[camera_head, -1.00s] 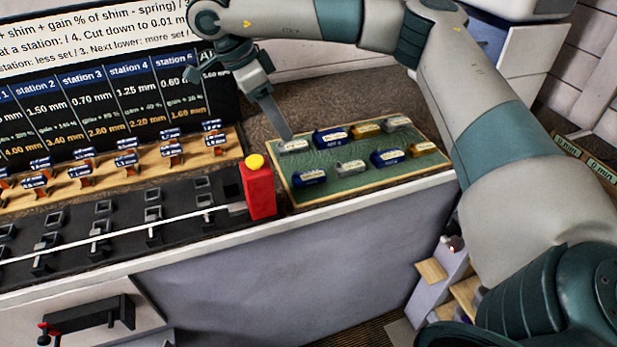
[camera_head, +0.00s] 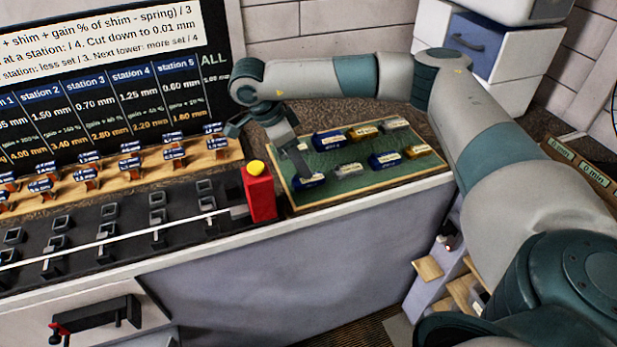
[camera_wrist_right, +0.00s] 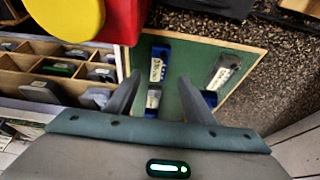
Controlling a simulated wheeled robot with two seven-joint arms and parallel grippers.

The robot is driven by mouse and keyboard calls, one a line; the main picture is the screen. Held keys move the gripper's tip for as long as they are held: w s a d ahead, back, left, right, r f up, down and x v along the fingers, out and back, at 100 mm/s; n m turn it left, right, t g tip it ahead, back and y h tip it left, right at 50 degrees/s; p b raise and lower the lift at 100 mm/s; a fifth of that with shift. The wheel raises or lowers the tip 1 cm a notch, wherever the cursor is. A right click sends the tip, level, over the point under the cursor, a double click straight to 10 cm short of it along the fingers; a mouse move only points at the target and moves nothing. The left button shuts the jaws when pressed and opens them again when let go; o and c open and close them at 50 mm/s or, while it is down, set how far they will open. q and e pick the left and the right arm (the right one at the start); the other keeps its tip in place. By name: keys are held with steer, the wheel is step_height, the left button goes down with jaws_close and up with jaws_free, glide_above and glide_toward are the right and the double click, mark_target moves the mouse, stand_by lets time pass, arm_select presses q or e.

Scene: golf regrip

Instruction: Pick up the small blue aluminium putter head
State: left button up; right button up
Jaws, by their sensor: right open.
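Several small putter heads in blue, silver and gold lie on a green mat tray (camera_head: 340,190). Two more blue heads lie at the back (camera_head: 328,141) and front right (camera_head: 384,161). Their labels are too small to read. In the right wrist view, the open, empty right gripper (camera_wrist_right: 161,79) has its fingers on either side of the line to the front-left blue head (camera_wrist_right: 158,62). I cannot tell the height above it. My left gripper is out of view.
A red block with a yellow top (camera_head: 260,190) stands close to the tray's left edge. A silver head (camera_head: 348,170) lies right of the front-left blue head. A black fixture row and a wooden rack (camera_head: 200,158) fill the left of the counter.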

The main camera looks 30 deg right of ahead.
mark_target(304, 180)
steer(key=shift+f, duration=0.1)
stand_by(0.3)
steer(key=shift+p+x, duration=0.95)
steer(key=shift+p, duration=0.05)
steer(key=shift+s+d+f+p, duration=0.15)
steer(key=shift+f+p, duration=0.1)
steer(key=shift+f, duration=0.25)
steer(key=shift+s+d+f+p, duration=0.1)
steer(key=shift+f+p, duration=0.15)
steer(key=shift+f, duration=0.25)
steer(key=shift+d+f, duration=0.15)
steer(key=shift+f, duration=0.45)
steer(key=c, duration=1.2)
